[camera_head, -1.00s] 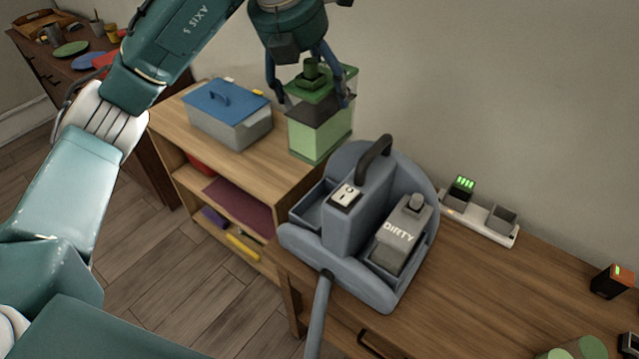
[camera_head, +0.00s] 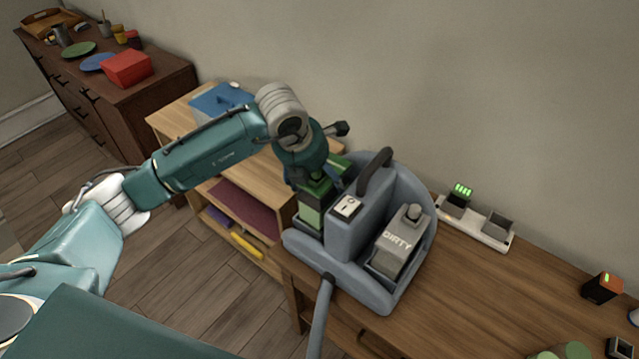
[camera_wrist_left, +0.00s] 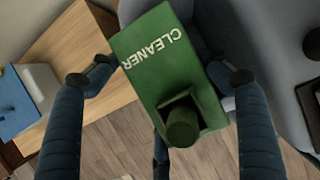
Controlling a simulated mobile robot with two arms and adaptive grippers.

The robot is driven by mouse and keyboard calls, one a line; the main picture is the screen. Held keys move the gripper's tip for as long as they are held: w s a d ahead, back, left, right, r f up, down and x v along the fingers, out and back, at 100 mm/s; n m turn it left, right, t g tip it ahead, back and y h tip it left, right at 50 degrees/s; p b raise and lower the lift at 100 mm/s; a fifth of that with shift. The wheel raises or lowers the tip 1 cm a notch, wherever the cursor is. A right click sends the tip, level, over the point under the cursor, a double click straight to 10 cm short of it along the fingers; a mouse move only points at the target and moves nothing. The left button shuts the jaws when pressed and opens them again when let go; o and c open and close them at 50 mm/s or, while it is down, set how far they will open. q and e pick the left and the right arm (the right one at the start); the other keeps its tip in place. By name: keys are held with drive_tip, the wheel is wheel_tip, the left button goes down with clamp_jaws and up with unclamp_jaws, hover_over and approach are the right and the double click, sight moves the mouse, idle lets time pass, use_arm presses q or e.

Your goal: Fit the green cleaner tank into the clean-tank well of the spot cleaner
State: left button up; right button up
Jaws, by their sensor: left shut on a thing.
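The green cleaner tank (camera_head: 309,216) has a dark green lid marked CLEANER (camera_wrist_left: 150,60) and a round cap. My left gripper (camera_head: 318,185) is shut on it from above; in the wrist view its fingers flank the lid. The blue-grey spot cleaner (camera_head: 345,235) stands on the wooden table, with a black handle, a switch and a hose. The tank is upright at the cleaner's left side, where the clean-tank well is. The well is mostly hidden, and I cannot tell whether the tank's bottom is inside it. My right gripper is not in view.
The grey DIRTY tank (camera_head: 400,243) sits in the cleaner's right side. A low shelf (camera_head: 180,120) holds a blue-lidded box (camera_head: 220,100) behind my arm. A charger (camera_head: 475,222) lies to the right against the wall. A dark cabinet (camera_head: 100,85) stands far left.

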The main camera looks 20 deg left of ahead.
use_arm(q)
wheel_tip(320, 180, down, 3)
drive_tip(key=shift+f+p, duration=0.1)
drive_tip(key=shift+p, duration=0.35)
drive_tip(key=shift+f, duration=0.15)
drive_tip(key=o, duration=1.7)
drive_tip(key=shift+f, duration=0.1)
drive_tip(key=shift+r, duration=0.2)
drive_tip(key=b+v, duration=0.3)
drive_tip(key=v, duration=0.8)
drive_tip(key=shift+r, duration=0.1)
drive_tip(key=shift+s+r, duration=0.2)
drive_tip(key=shift+r, duration=0.1)
